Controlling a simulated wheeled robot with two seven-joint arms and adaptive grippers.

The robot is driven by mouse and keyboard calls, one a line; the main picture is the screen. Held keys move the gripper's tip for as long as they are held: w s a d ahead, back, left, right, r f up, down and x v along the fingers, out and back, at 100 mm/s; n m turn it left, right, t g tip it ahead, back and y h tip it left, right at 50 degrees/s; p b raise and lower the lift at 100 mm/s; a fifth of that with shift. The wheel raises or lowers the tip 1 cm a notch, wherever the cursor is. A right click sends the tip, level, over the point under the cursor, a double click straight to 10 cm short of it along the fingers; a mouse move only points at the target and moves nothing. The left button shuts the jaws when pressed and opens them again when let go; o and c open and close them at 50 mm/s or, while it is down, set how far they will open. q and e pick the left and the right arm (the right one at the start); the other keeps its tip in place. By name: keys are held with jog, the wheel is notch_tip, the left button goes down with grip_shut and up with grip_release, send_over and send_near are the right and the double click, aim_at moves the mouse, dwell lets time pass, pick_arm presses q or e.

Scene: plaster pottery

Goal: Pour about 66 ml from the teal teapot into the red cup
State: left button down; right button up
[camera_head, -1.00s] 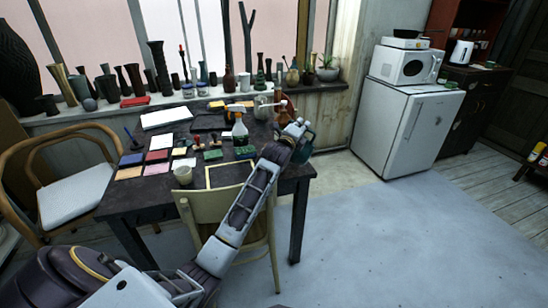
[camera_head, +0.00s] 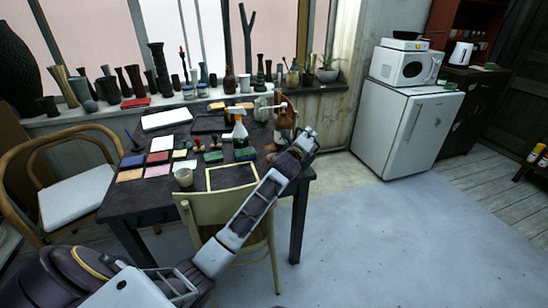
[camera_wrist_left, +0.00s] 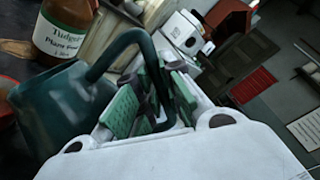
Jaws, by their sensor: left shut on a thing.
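The teal teapot (camera_wrist_left: 60,105) fills the left side of the left wrist view, its looped handle running between the green finger pads. My left gripper (camera_wrist_left: 152,100) is shut on that handle. In the head view my left gripper (camera_head: 305,143) is at the table's right edge, and the teapot is mostly hidden behind it. A reddish thing (camera_wrist_left: 5,95) is cut off at the left edge of the wrist view; I cannot tell whether it is the red cup. I cannot make out the red cup in the head view. My right gripper is not in view.
A brown labelled bottle (camera_wrist_left: 65,28) stands close to the teapot. The dark table (camera_head: 140,203) also holds a spray bottle (camera_head: 240,132), a pale cup (camera_head: 183,178) and coloured tiles. A chair (camera_head: 235,205) stands in front. The floor to the right is clear.

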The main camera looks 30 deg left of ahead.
pick_arm(q)
jog(key=shift+d+m, duration=0.35)
jog(key=shift+m, duration=0.05)
jog(key=shift+f, duration=0.1)
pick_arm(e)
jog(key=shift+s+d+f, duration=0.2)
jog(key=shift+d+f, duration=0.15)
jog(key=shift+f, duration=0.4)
